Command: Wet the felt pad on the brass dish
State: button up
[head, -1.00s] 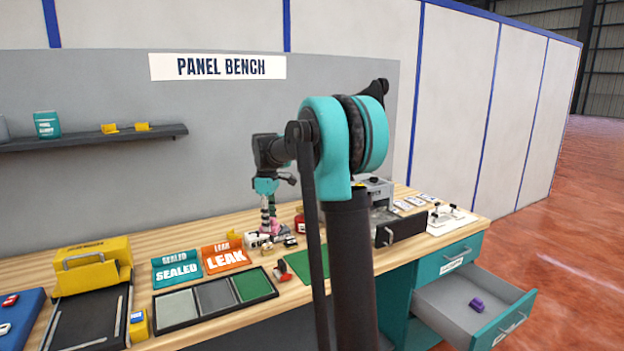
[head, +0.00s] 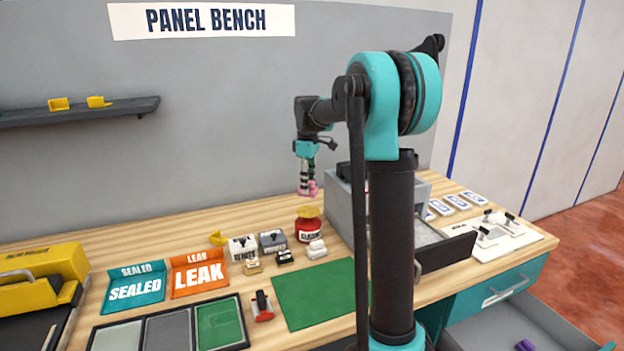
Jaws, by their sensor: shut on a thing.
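My gripper (head: 307,188) points down, shut on a small pink thing (head: 313,188) that looks like the felt pad; it is too small to be sure. A red can (head: 309,231) with dark lettering stands upright on the bench, with a yellow, brass-like dish (head: 308,212) on its top. In the head view the pink thing shows just above the dish, with a small gap of grey wall between them. I cannot tell from this view whether it is straight above the dish or behind it. No liquid can be made out.
Small labelled blocks (head: 243,248) stand left of the can, and a white block (head: 317,249) lies in front. A grey box (head: 345,205) with a dark-fronted open drawer stands close right. A green mat (head: 315,292) lies clear in front.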

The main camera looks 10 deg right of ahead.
aim_at(308, 197)
jog(key=shift+f, duration=2.7)
jog(key=shift+f, duration=1.1)
jog(key=shift+r, duration=3.55)
jog(key=shift+s, duration=0.1)
